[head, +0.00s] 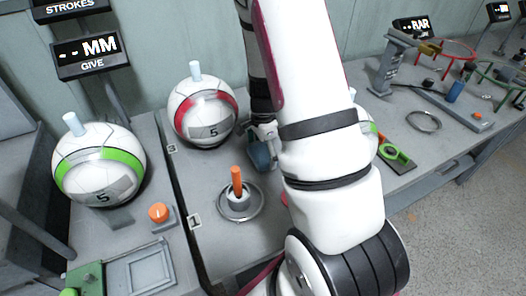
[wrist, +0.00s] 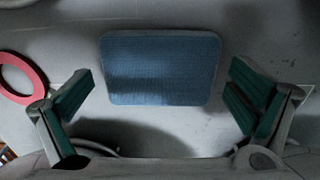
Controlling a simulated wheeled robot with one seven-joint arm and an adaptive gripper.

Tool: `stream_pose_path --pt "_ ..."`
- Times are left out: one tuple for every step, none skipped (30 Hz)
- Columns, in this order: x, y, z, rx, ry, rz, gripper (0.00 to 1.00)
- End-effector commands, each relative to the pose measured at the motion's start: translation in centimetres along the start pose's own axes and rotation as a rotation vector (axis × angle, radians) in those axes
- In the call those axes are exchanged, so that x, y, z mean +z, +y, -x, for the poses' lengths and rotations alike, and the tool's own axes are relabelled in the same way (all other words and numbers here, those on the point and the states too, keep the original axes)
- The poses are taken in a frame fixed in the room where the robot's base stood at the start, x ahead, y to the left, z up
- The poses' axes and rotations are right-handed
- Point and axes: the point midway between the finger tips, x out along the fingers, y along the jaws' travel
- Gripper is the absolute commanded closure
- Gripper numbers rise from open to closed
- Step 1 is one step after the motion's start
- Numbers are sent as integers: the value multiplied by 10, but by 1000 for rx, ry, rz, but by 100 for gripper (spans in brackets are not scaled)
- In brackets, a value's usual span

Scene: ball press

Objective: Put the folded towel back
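The folded towel (wrist: 160,68) is a flat blue rectangle with rounded corners in the wrist view. It lies on the grey surface ahead of my gripper (wrist: 160,95). My gripper is open, with a teal-padded finger to the left and to the right of the towel and a clear gap on each side. Neither finger touches it in this view. In the head view my gripper (head: 262,148) is partly hidden behind my white arm, close to the ball with the red band. I cannot clearly make out the towel in the head view.
A red ring (wrist: 20,76) lies left of the towel. In the head view, a red-banded ball (head: 202,100) and a green-banded ball (head: 98,178) stand on the benches. An orange peg (head: 236,181) stands upright in a round base. An orange button (head: 158,212) is at front left.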

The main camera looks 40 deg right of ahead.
Motion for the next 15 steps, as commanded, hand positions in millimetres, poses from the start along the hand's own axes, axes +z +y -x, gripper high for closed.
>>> stream_pose_path --pt "0 0 0 0 0 0 0" --pt "0 0 0 0 0 0 0" --pt "0 0 0 0 0 0 0" --pt "0 0 0 0 0 0 0" --pt "0 0 0 0 0 0 0" --pt "0 0 1 0 0 0 0" --pt "0 0 2 0 0 0 0" --pt "0 0 3 -1 0 0 0" --pt "0 0 7 -2 0 0 0" --pt "0 -1 10 -3 1 0 0" --pt "0 -1 14 -3 0 1 0" --pt "0 -1 21 -4 0 1 0" --pt "0 -1 26 -5 1 2 0" --pt "0 -1 32 -5 1 2 0" --pt "0 -1 41 -6 1 3 0"
